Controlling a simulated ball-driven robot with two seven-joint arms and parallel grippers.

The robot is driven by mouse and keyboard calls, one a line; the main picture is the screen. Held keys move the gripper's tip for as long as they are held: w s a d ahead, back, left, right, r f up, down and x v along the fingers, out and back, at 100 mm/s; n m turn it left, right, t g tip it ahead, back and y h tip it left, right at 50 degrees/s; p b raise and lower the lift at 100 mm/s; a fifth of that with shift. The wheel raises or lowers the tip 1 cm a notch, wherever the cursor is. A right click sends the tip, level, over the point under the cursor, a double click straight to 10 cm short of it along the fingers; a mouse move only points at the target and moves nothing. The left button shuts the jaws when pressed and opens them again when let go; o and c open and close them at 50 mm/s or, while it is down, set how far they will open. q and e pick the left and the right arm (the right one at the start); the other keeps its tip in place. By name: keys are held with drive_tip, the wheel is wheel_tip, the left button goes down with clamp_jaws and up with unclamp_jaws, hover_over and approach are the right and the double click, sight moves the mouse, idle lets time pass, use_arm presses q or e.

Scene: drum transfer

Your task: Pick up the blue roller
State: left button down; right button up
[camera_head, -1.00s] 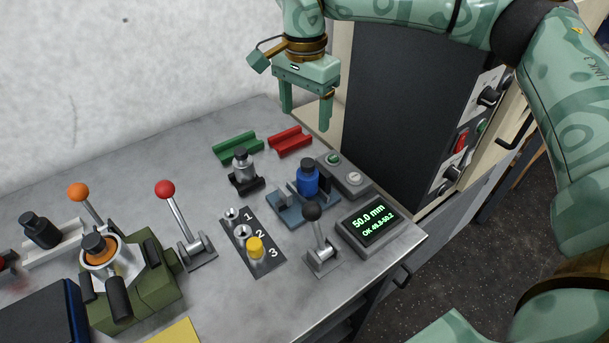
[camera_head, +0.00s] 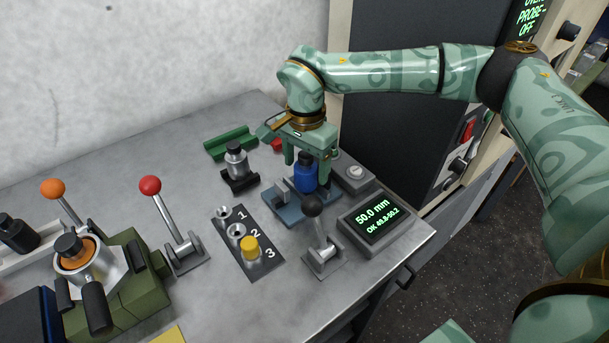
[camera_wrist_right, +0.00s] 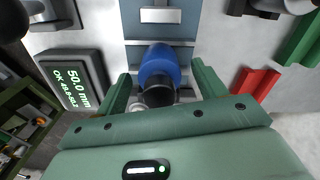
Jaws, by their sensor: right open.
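The blue roller (camera_head: 304,177), a blue cylinder with a black top, stands upright on a blue-grey gauge fixture (camera_head: 283,211). In the right wrist view the roller (camera_wrist_right: 158,66) shows between the two fingers, its black end toward my palm. My right gripper (camera_head: 306,172) is open, with its fingers reaching down on either side of the roller. In the right wrist view a gap shows between the roller and each finger, so the gripper (camera_wrist_right: 160,88) does not appear shut on it. My left gripper is not in view.
A black-knobbed lever (camera_head: 318,240) and a display reading 50.0 mm (camera_head: 374,217) stand close by. A green V-block (camera_head: 231,143), a red V-block (camera_wrist_right: 253,84) and a silver roller (camera_head: 236,160) sit behind. A numbered plate (camera_head: 242,236) lies to the left.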

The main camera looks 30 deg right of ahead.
drive_tip(key=shift+r, duration=0.15)
drive_tip(key=shift+c, duration=0.5)
drive_tip(key=c, duration=1.2)
